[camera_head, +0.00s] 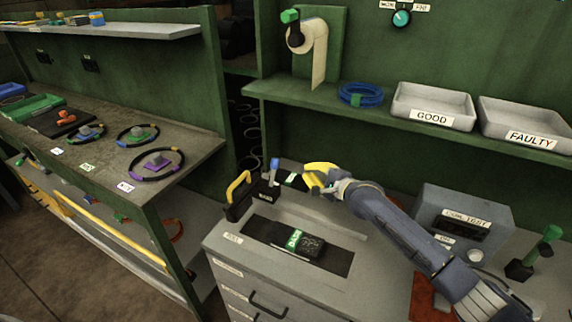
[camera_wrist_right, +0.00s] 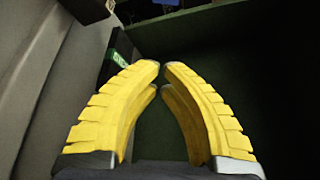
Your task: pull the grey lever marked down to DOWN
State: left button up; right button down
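My right gripper (camera_head: 308,178) is over the back of the grey cabinet, its yellow fingers pointing left. In the right wrist view its fingertips (camera_wrist_right: 162,67) nearly meet, with nothing visible between them. A dark piece with a green label (camera_head: 295,182) is just beyond the fingers; a green-labelled dark part also shows beside the left finger in the wrist view (camera_wrist_right: 117,62). A small upright lever with a blue-grey knob (camera_head: 275,164) stands left of the gripper, apart from it. I cannot read a DOWN mark, nor tell whether this is the grey lever. My left gripper is not in view.
A black block with a yellow handle (camera_head: 238,190) stands at the cabinet's back left. A labelled black part (camera_head: 310,246) lies in the dark recess on top. A grey test box (camera_head: 463,222) and a green-handled lever (camera_head: 551,236) stand right. GOOD (camera_head: 433,104) and FAULTY trays (camera_head: 526,124) are shelved above.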

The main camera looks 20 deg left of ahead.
aim_at(274, 173)
jog(key=w+a, duration=0.2)
jog(key=a, duration=0.7)
jog(key=shift+w+f, duration=0.2)
jog(key=shift+w, duration=0.05)
dwell(1.5)
dwell(0.4)
jog(key=shift+s+r, duration=0.1)
